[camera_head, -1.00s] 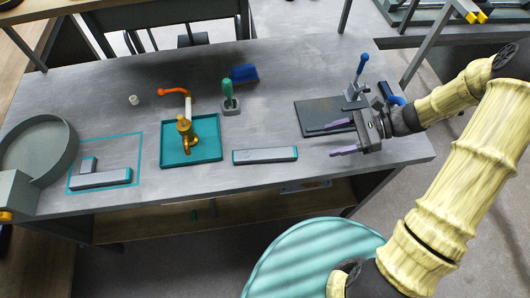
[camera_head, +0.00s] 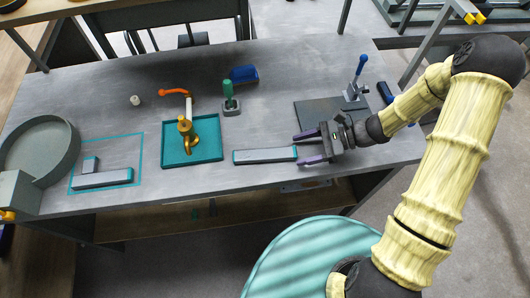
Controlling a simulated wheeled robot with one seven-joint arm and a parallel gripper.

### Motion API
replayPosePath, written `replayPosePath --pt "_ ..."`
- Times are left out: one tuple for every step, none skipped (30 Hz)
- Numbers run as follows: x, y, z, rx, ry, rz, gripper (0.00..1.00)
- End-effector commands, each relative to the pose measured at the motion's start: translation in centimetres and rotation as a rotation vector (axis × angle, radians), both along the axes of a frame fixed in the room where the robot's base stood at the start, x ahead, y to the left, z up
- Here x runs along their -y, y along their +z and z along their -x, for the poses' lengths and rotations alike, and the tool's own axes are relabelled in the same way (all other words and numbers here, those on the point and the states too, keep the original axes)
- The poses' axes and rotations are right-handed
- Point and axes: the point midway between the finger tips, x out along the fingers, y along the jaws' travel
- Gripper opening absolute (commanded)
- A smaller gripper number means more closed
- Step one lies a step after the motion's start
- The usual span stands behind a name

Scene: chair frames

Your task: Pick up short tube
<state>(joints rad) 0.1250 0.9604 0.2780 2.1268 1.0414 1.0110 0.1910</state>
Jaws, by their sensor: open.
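I cannot tell for certain which one is the short tube. My gripper (camera_head: 299,150) is open, its two purple fingers pointing left. The fingertips are at the right end of the tube nearest it, one to each side in the picture. I cannot tell the height gap or whether they touch.
A teal tray (camera_head: 213,151) with a brass-coloured fixture (camera_head: 186,132) stands left of the nearer tube. A green-handled tool (camera_head: 229,92) and blue brush-like block (camera_head: 244,74) are behind. A blue-handled clamp (camera_head: 357,83) stands on a dark plate (camera_head: 318,115). A round grey tray (camera_head: 66,164) is far left.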

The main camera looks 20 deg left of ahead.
Motion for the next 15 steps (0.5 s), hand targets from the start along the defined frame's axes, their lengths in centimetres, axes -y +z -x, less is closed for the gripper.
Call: replayPosePath --pt "-0.7 -0.3 0.5 -0.003 0.003 0.0 0.62" --pt "-1.1 -0.4 0.6 -0.003 0.003 0.0 0.62" --pt "-1.4 -0.6 0.8 -0.002 0.001 0.0 0.62" --pt "-1.7 -0.7 0.9 -0.001 0.002 0.0 0.62" --pt "-1.8 -0.9 1.0 0.0 0.002 0.0 0.62" --pt "-2.0 -1.0 1.0 0.001 0.001 0.001 0.62" --pt "-2.0 -1.0 1.1 0.0 0.0 0.001 0.62" --pt "-2.0 -1.0 1.1 0.001 0.0 0.002 0.62" --pt "-2.0 -1.0 1.0 0.001 -0.001 0.002 0.62" --pt "-2.0 -1.0 1.0 0.002 -0.001 0.001 0.62" --pt "-2.0 -1.0 1.0 0.001 -0.001 0.001 0.62" --pt "-2.0 -1.0 1.0 0.001 -0.001 0.001 0.62" --pt "-2.0 -1.0 1.0 0.001 0.0 0.0 0.62" --pt "-2.0 -1.0 1.0 0.001 0.0 0.0 0.62" --pt "-2.0 -1.0 1.0 0.001 0.0 0.0 0.62"
